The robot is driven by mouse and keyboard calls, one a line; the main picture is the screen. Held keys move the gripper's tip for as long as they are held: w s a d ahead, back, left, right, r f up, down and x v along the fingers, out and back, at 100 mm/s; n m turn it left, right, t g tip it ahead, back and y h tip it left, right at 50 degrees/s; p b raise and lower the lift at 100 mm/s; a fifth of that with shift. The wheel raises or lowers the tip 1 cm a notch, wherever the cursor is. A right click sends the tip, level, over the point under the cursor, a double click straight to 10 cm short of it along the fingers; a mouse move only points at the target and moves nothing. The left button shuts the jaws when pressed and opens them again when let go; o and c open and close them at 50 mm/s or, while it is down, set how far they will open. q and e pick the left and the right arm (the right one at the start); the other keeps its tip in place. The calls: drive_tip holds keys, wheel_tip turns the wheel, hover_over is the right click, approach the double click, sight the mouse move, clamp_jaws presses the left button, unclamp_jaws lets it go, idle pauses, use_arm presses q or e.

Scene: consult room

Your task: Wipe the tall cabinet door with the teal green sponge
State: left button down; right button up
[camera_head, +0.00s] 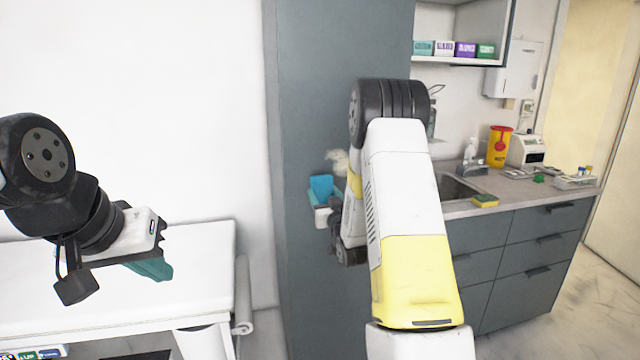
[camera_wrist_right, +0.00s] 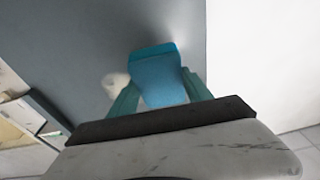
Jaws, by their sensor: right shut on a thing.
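The tall cabinet door (camera_head: 318,100) is a grey-blue upright panel in the middle of the head view; it fills the upper left of the right wrist view (camera_wrist_right: 170,25). A pale smudge (camera_head: 337,161) is on it, also visible beside the sponge in the wrist view (camera_wrist_right: 115,84). My right gripper (camera_head: 322,201) is shut on the teal sponge (camera_head: 321,186), which shows blue-teal between the fingers in the wrist view (camera_wrist_right: 158,78). The sponge is close to the door, lower left of the smudge; I cannot tell whether it touches. My left gripper (camera_head: 155,268) hangs at left, its finger gap unclear.
A white couch (camera_head: 190,262) stands at left below my left gripper. At right, a counter (camera_head: 530,192) carries a sink (camera_head: 455,187), a yellow-green sponge (camera_head: 485,200), a yellow container (camera_head: 499,147) and a white device (camera_head: 528,151). An open shelf with boxes (camera_head: 465,49) hangs above.

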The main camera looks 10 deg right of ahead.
sight(331, 176)
drive_tip(key=r+t, duration=0.1)
drive_tip(key=d+r, duration=0.1)
drive_tip(key=s+d+r+t, duration=0.1)
drive_tip(key=r, duration=0.1)
drive_tip(key=shift+d+t+h, duration=0.2)
drive_tip(key=shift+t+h, duration=0.1)
drive_tip(key=shift+w, duration=2.9)
drive_tip(key=shift+w, duration=0.95)
drive_tip(key=d, duration=1.1)
drive_tip(key=shift+w+d, duration=0.2)
drive_tip(key=shift+w, duration=0.05)
drive_tip(key=shift+r, duration=0.1)
